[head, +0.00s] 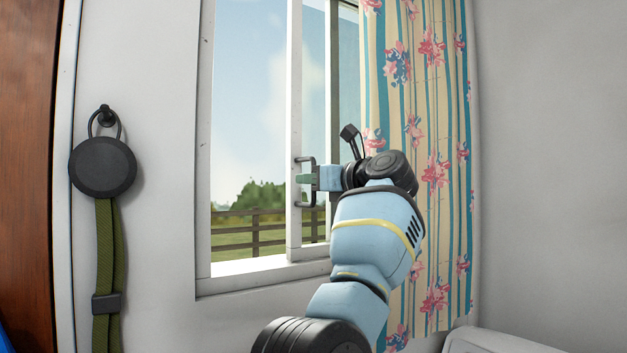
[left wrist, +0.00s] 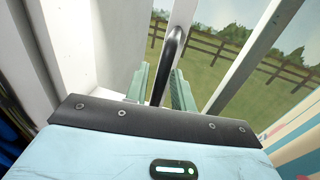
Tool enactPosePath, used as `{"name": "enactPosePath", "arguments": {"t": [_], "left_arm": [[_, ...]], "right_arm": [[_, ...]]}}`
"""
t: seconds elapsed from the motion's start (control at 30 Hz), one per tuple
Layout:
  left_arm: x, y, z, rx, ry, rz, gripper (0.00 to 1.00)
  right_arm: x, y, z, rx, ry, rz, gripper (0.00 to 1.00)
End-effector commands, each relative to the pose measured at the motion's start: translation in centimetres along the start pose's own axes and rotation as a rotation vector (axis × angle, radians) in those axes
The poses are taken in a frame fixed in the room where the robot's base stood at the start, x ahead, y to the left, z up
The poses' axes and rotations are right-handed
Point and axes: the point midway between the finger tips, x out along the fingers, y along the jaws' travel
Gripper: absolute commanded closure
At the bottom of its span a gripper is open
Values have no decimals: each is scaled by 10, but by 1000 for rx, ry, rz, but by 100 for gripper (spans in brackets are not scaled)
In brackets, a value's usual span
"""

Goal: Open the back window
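The back window (head: 250,120) is white-framed, with sky and a fence showing through it. An upright white sash stile (head: 294,100) stands near its middle, with a dark bow handle (head: 305,182) on it. I cannot tell whether the part left of this stile holds glass. My left gripper (head: 307,180) is at the handle, reaching in from the right. Finger contact is partly hidden. My right gripper is not in view.
A flowered curtain (head: 430,150) hangs on the right, behind and beside my left arm. A round black object with a green strap (head: 104,168) hangs on the wall at left. A brown wooden panel (head: 28,150) is at the far left. A white surface (head: 490,341) is at the lower right.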

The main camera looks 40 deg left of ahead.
Motion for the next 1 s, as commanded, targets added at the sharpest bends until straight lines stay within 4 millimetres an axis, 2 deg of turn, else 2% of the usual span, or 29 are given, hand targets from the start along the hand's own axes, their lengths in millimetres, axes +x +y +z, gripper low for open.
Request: {"name": "enactPosePath", "arguments": {"t": [0.23,0.5,0.7,1.0], "left_arm": [[-11,-2,-1,1,-1,-3,75],[-53,-2,-3,2,0,-3,75],[-74,-1,-1,1,0,-1,75],[-78,0,0,0,0,1,75]], "right_arm": [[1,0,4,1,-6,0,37],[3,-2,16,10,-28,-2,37],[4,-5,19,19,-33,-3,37],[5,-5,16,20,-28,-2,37]]}}
